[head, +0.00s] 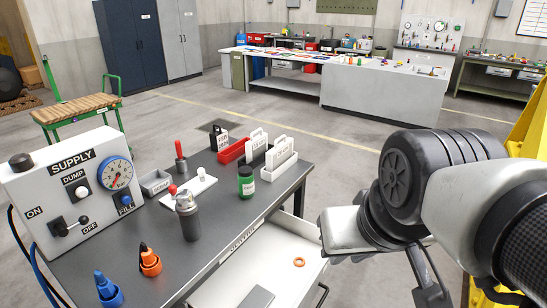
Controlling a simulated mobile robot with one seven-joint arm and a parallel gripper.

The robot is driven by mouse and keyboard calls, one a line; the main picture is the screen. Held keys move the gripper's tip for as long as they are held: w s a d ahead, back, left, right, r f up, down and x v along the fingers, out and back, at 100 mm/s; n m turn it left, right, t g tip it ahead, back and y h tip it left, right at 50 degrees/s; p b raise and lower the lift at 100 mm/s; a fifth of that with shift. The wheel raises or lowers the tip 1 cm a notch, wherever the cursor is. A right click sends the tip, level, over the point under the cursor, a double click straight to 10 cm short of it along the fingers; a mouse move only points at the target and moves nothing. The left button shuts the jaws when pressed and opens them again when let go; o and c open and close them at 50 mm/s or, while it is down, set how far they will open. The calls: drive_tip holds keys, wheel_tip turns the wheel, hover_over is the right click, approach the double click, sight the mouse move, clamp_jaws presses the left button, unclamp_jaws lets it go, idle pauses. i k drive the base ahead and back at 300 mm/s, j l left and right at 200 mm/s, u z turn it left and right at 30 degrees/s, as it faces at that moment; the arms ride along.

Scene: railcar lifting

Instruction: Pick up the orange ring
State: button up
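The orange ring (299,262) is small and lies flat in the open white drawer (262,262) under the dark workbench top. Nothing covers it. My gripper (428,278) is at the right of the head view, to the right of the drawer and apart from the ring. Only part of it shows below my arm, so I cannot tell whether it is open or shut. I see nothing held in it.
On the bench top (225,215) stand a white supply panel (75,185), a grey canister (188,218), a green jar (246,182), an orange fitting (150,262) and a blue fitting (108,290).

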sight(296, 263)
drive_tip(key=k+j+z, duration=0.1)
drive_tip(key=j+z, duration=0.15)
drive_tip(key=j, duration=0.15)
drive_tip(key=k, duration=0.65)
drive_tip(key=i+l+u, duration=0.2)
drive_tip(key=i+l, duration=0.15)
drive_tip(key=l, duration=0.25)
drive_tip(key=i+l+u, duration=0.25)
drive_tip(key=l, duration=0.4)
drive_tip(key=i+l+u, duration=0.1)
drive_tip(key=i+l, duration=0.15)
drive_tip(key=i+l+u, duration=0.1)
drive_tip(key=l, duration=0.35)
drive_tip(key=i+l+u, duration=0.2)
drive_tip(key=i+l, duration=0.35)
drive_tip(key=i, duration=0.1)
